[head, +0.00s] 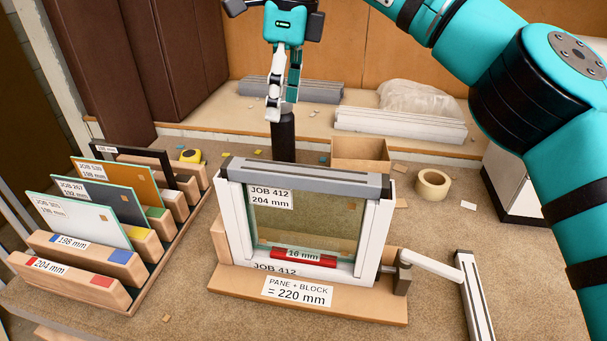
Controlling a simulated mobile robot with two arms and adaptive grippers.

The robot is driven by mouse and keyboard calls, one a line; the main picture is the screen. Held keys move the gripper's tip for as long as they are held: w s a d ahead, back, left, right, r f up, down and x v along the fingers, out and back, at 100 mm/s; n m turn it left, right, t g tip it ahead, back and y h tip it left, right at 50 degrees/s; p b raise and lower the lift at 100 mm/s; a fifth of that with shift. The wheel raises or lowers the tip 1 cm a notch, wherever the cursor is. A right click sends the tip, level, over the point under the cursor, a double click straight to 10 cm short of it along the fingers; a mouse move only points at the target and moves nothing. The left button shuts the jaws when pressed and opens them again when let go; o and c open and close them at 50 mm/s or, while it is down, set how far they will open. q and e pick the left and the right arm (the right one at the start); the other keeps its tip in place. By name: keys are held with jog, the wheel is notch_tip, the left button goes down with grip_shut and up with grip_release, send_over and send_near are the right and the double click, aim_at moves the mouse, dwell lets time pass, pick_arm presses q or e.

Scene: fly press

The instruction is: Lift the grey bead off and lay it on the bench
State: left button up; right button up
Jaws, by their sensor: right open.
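The grey bead (300,178) lies along the top of a white frame (233,225), above a glass pane (300,222) labelled "JOB 412 204 mm". A red block (318,259) marked "16 mm" sits under the pane at the frame's bottom. My right gripper (281,108) points down behind the frame, beyond the bead in the picture and apart from it. Its fingers are open, though they look close together from this angle. They are just above a dark upright cylinder (284,138); whether they touch it I cannot tell. My left gripper is not in view.
The frame stands on a wooden base (235,285); a white lever arm (432,264) is at its right. A wooden rack (160,262) of panes stands left. A tape roll (433,185) and cardboard box (360,153) lie behind.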

jog(key=d+r+h, duration=0.2)
jog(key=d+r, duration=0.1)
jog(key=d, duration=0.1)
send_over(303, 171)
jog(key=shift+m+t, duration=0.3)
jog(key=f, duration=1.1)
jog(key=shift+w+d+f, duration=0.15)
jog(key=shift+d+f, duration=0.05)
jog(key=shift+f, duration=0.15)
notch_tip(303, 171, down, 4)
jog(key=p, duration=0.2)
jog(key=shift+a+p, duration=0.15)
jog(key=shift+p, duration=0.2)
jog(key=shift+f, duration=0.65)
jog(key=c, duration=1.3)
